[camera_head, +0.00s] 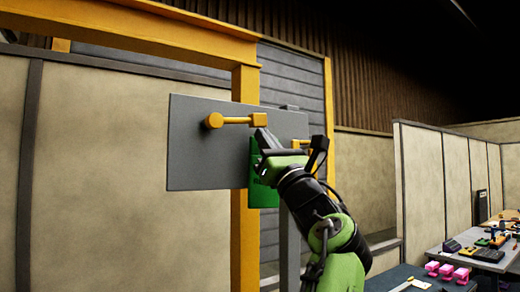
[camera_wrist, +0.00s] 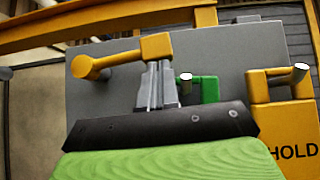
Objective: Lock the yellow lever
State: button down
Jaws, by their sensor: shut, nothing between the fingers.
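A yellow lever (camera_head: 236,120) is on the upper part of an upright grey panel (camera_head: 205,160). It lies nearly level, with a round pivot at its left and a block-shaped end at its right. In the wrist view the lever (camera_wrist: 122,56) tilts slightly up to the right. My gripper (camera_head: 261,132) is just below the lever's block end. Its closed fingers (camera_wrist: 157,72) overlap the lower edge of that block in the wrist view; I cannot tell whether they touch it. The gripper holds nothing.
A green handle (camera_wrist: 209,89) and a yellow bracket (camera_wrist: 279,85) above a yellow plate marked "HOLD" (camera_wrist: 292,135) are to the right of the fingers. A yellow frame post (camera_head: 244,240) stands behind the panel. Tables with pink and other items (camera_head: 447,270) are at lower right.

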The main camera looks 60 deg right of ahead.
notch_tip(320, 180, up, 2)
jog(key=shift+r+p, duration=0.1)
jog(key=shift+p, duration=0.45)
jog(key=shift+s+d+r, duration=0.1)
jog(key=shift+r, duration=0.4)
jog(key=shift+s+a+r+p, duration=0.1)
jog(key=shift+a+r+p, duration=0.1)
jog(key=shift+p, duration=0.1)
jog(key=shift+f, duration=0.15)
jog(key=b, duration=1.3)
send_near(262, 117)
jog(key=v, duration=0.8)
jog(key=shift+f, duration=0.35)
jog(key=shift+d, duration=0.1)
jog(key=shift+r, duration=0.1)
